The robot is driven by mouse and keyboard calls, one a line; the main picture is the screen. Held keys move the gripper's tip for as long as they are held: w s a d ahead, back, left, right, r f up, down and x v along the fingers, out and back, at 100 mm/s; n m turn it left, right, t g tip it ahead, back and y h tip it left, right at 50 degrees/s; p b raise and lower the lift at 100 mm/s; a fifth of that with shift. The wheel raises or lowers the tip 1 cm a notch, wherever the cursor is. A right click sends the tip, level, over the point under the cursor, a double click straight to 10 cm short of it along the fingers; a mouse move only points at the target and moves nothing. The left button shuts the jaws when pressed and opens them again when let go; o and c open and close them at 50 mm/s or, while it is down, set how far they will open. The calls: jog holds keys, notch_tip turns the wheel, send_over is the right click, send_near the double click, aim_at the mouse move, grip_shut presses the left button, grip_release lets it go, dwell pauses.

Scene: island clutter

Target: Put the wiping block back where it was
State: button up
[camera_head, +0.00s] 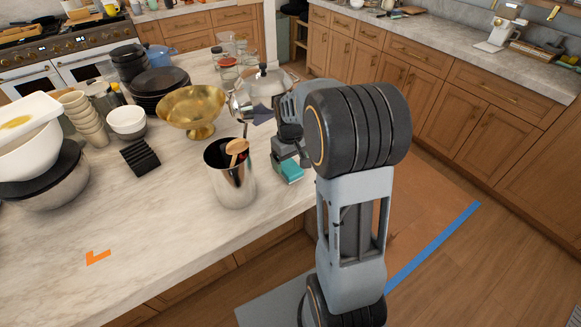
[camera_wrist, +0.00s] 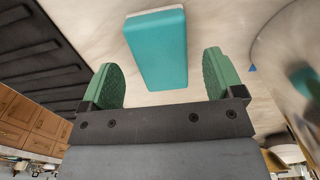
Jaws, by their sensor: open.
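The wiping block (camera_head: 289,172) is a teal block with a pale layer along one edge. It lies on the marble counter near the front edge, right of the steel utensil pot. In the wrist view the block (camera_wrist: 157,50) lies ahead of the fingers, its near end close to the gap between them. My gripper (camera_wrist: 162,80) is open, with one green pad on each side of that gap and nothing held. In the head view my gripper (camera_head: 290,152) is just behind the block, partly hidden by my arm.
The steel utensil pot (camera_head: 232,184) stands close left of the block. A brass bowl (camera_head: 193,108), a black slotted rack (camera_head: 140,158) and a lidded steel pot (camera_head: 266,84) are behind. The front-left counter is clear around an orange corner mark (camera_head: 98,257). Blue tape (camera_head: 435,245) lies on the floor.

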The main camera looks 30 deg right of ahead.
aim_at(290, 167)
notch_tip(290, 167, up, 8)
jog(key=s+a+t, duration=0.2)
jog(key=s+a, duration=0.2)
jog(key=s, duration=0.3)
jog(key=s+a+m+t, duration=0.1)
jog(key=s+a+t, duration=0.1)
jog(key=s+a, duration=0.3)
jog(key=shift+s+a+r, duration=0.15)
jog(key=shift+s+r, duration=0.3)
jog(key=shift+s, duration=1)
